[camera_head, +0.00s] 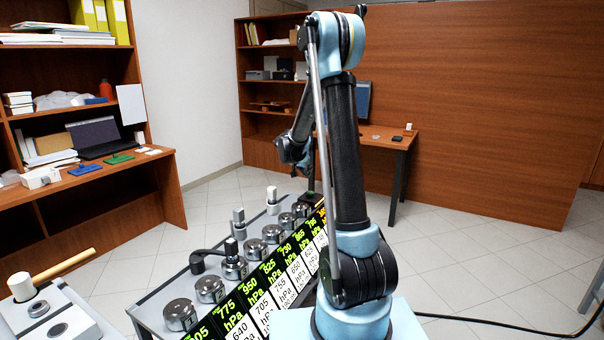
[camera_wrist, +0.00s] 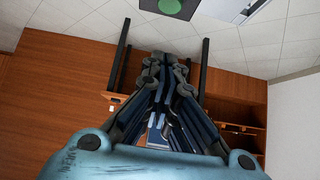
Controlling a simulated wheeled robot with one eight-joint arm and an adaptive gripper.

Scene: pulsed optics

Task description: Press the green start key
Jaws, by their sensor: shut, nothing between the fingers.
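The green start key shows in the wrist view as a round green button (camera_wrist: 170,6) on a dark plate, at the top edge and partly cut off. My gripper (camera_wrist: 164,60) is shut and empty in the wrist view, its fingertips below the green button in the picture and apart from it. In the head view my wrist is at the middle, beyond the row of metal units; the fingers are hard to make out.
A bench holds a row of round metal units (camera_head: 209,289) with hPa display panels (camera_head: 252,287) in front. A wooden mallet (camera_head: 60,268) lies on a grey block at left. Desks and shelves stand behind, with open tiled floor between.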

